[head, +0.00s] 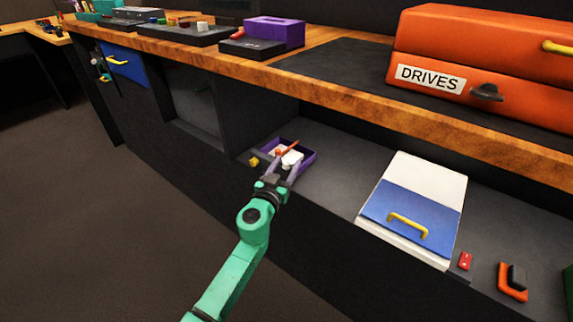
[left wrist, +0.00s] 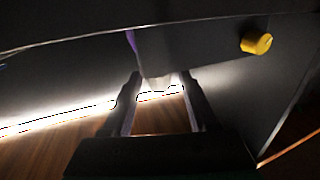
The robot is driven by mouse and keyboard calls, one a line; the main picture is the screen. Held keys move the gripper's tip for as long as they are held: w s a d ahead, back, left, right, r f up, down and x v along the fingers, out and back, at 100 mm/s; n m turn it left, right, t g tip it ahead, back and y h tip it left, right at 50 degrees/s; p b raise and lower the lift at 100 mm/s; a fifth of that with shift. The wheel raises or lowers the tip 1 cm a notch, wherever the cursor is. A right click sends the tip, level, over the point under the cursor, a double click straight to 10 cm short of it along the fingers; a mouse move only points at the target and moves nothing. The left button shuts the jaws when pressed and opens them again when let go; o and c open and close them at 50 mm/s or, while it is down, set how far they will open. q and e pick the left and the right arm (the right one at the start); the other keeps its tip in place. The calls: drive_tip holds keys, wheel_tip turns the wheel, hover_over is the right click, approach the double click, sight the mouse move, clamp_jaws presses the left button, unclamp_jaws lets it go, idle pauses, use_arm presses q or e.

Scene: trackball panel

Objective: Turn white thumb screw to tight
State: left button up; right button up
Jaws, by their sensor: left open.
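A small white piece (head: 291,158), which may be the white thumb screw, shows at the purple-edged tray or panel (head: 308,159) on the lower shelf. My left gripper (head: 285,167) reaches it from the front, with its fingers open. In the left wrist view, a pale, blurred piece (left wrist: 158,84) lies between and just beyond the fingertips of the left gripper (left wrist: 160,88). I cannot tell whether the fingers touch it. The screw's turn position cannot be read. My right gripper is not in view.
A yellow knob (head: 254,162) sits left of the gripper and also shows in the left wrist view (left wrist: 256,43). An orange stick (head: 289,147) lies over the tray. The wooden counter (head: 350,103) overhangs the shelf. A blue-and-white box (head: 425,190) stands to the right.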

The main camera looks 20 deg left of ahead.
use_arm(q)
drive_tip(key=shift+w, duration=0.25)
clamp_jaws()
drive_tip(key=shift+h, duration=0.3)
